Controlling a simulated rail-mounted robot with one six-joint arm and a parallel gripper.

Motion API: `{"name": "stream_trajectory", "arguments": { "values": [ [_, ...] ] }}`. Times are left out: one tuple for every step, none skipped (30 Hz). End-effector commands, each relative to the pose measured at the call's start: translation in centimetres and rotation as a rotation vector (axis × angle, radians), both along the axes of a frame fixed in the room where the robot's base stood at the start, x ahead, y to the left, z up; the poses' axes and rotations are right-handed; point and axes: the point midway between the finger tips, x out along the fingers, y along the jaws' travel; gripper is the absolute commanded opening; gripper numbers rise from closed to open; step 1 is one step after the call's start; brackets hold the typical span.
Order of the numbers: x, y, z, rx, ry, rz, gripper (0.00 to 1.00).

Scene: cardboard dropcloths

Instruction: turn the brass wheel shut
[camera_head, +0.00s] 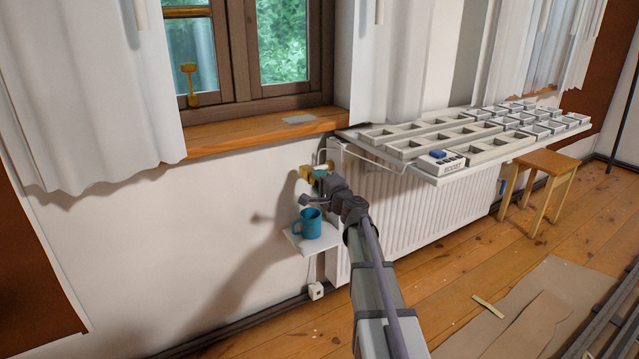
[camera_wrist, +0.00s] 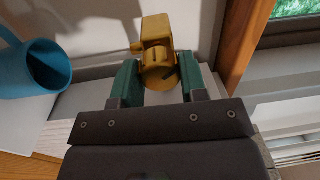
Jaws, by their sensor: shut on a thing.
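The brass wheel (camera_wrist: 160,72) sits on a brass valve body (camera_wrist: 156,28) against the wall in the wrist view. My gripper (camera_wrist: 160,76) has its green fingers on both sides of the wheel and is shut on it. The front of the wheel shows between the fingers, with a dark notch in its face. In the head view the brass valve (camera_head: 306,173) is at the upper left end of the radiator. My gripper (camera_head: 320,180) reaches it there and hides most of the wheel.
A blue mug (camera_head: 307,223) stands on a small white shelf (camera_head: 326,240) just below my gripper; it also shows in the wrist view (camera_wrist: 30,68). A white radiator (camera_head: 400,215) is at the right, under a shelf of grey trays (camera_head: 462,135). A wooden stool (camera_head: 541,178) stands beyond.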

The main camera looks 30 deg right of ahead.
Motion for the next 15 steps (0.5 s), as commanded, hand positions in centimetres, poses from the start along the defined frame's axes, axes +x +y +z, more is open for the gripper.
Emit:
{"name": "stream_trajectory", "arguments": {
  "values": [
    [-0.05, 0.02, -0.03, 0.04, 0.004, 0.0, 0.16],
    [-0.05, 0.02, -0.04, 0.068, 0.005, 0.0, 0.16],
    [-0.05, 0.03, -0.04, 0.106, 0.009, 0.0, 0.16],
    [-0.05, 0.03, -0.05, 0.134, 0.011, 0.0, 0.16],
    [-0.05, 0.03, -0.05, 0.162, 0.014, 0.0, 0.16],
    [-0.05, 0.03, -0.06, 0.2, 0.016, -0.001, 0.16],
    [-0.06, 0.04, -0.06, 0.227, 0.019, -0.001, 0.16],
    [-0.05, 0.03, -0.07, 0.254, 0.021, 0.0, 0.16],
    [-0.06, 0.04, -0.07, 0.289, 0.025, -0.001, 0.16],
    [-0.05, 0.04, -0.08, 0.314, 0.027, -0.001, 0.16],
    [-0.06, 0.04, -0.08, 0.34, 0.028, -0.001, 0.16],
    [-0.05, 0.05, -0.09, 0.372, 0.031, -0.002, 0.16],
    [-0.05, 0.06, -0.09, 0.395, 0.033, -0.001, 0.16],
    [-0.05, 0.06, -0.09, 0.416, 0.035, -0.001, 0.16],
    [-0.05, 0.07, -0.1, 0.444, 0.037, 0.0, 0.16]
  ]
}}
